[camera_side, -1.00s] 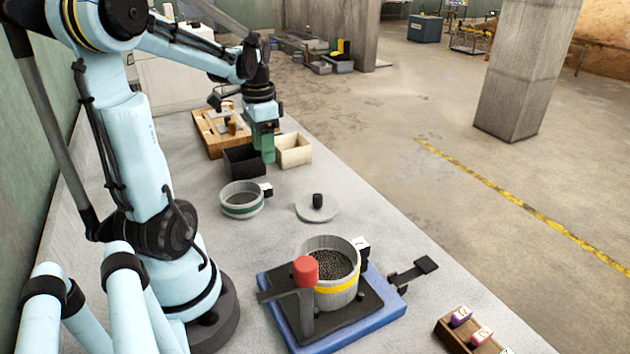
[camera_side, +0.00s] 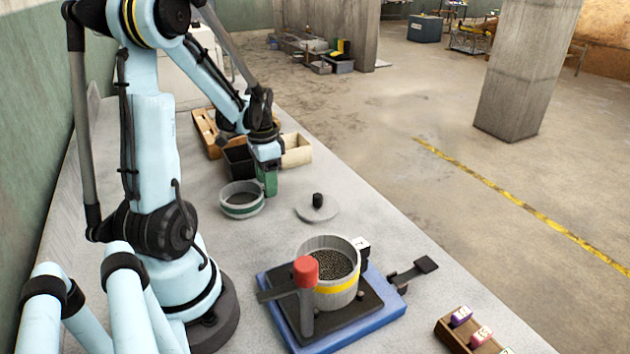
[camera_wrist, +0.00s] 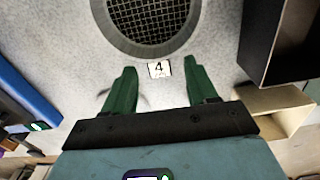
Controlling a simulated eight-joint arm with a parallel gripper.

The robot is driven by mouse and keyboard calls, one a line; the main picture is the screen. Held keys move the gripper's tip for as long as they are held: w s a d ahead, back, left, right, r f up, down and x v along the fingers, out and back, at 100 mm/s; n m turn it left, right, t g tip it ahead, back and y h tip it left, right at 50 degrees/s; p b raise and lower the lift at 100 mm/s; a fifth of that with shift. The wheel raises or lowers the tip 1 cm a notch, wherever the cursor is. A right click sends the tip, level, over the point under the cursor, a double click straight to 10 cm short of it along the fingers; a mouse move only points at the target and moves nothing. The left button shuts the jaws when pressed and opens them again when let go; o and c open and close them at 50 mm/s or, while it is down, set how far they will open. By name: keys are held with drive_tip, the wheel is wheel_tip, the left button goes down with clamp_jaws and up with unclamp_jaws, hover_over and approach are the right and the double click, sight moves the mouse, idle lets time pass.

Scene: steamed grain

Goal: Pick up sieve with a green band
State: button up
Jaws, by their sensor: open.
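The sieve with a green band (camera_side: 240,209) stands upright on the bench, a round grey ring with a dark mesh. In the wrist view its mesh floor (camera_wrist: 150,22) shows at the top, cut off by the picture edge. Its white tag (camera_wrist: 159,69), marked 4, faces my gripper. My gripper (camera_side: 267,189) points down at the right side of this sieve, where the tag is hidden in the side view. In the wrist view my gripper (camera_wrist: 158,66) has its green fingers spread on either side of the tag, with nothing held.
A yellow-banded sieve (camera_side: 335,291) full of dark grains stands on a blue-edged base (camera_side: 375,325) with a red-topped post (camera_side: 305,270). A grey lid (camera_side: 316,212) lies between. A black box (camera_side: 238,162) and cream box (camera_side: 298,150) stand behind my gripper.

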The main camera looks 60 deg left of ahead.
drive_tip(key=shift+f, duration=1.5)
drive_tip(key=shift+c, duration=0.3)
drive_tip(key=c, duration=1)
drive_tip(key=shift+r, duration=0.15)
